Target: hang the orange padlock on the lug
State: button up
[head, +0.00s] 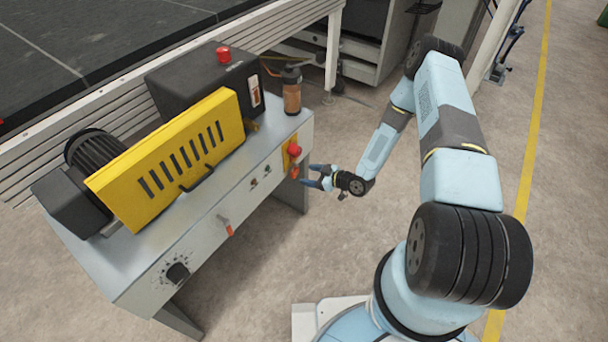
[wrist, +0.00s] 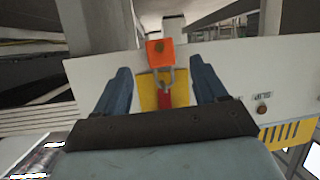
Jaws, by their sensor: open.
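The orange padlock (head: 294,172) is at the right end of the machine's front panel, just under a red knob (head: 294,150). In the wrist view the padlock (wrist: 160,52) shows with its grey shackle against a yellow plate (wrist: 149,96), and its body points away from the red part. It appears to hang by the shackle; the lug is too small and covered to make out. My gripper (head: 316,176) is open, facing the panel a little to the right of the padlock. In the wrist view its blue fingers stand on either side of the padlock, apart from it.
An orange-tipped handle (head: 226,226) sticks out of the front.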

jog(key=v, duration=1)
jog(key=w+d+r+h, duration=0.3)
jog(key=w+d+r, duration=0.15)
jog(key=r, duration=0.25)
jog(key=w+d+r+h, duration=0.3)
jog(key=w+r, duration=0.2)
jog(key=r, duration=0.2)
jog(key=d+r+m+h, duration=0.2)
jog(key=d+r+h, duration=0.1)
jog(key=r, duration=0.8)
jog(key=d+r+m+h, duration=0.2)
jog(key=d+r, duration=0.1)
jog(key=r, duration=0.8)
jog(key=s+r+m+h, duration=0.3)
jog(key=s+r+m, duration=0.2)
jog(key=s+r, duration=1.15)
jog(key=s+a+r+m+y, duration=0.1)
jog(key=s+r, duration=0.3)
jog(key=s, duration=0.5)
jog(key=s+a+r+m+g+y, duration=0.1)
jog(key=s+a+r+m, duration=0.1)
jog(key=s, duration=0.7)
notch_tip(320, 180, up, 2)
jog(key=shift+s+a+r+g, duration=0.15)
jog(key=shift+s+a+g, duration=0.15)
jog(key=shift+a, duration=0.5)
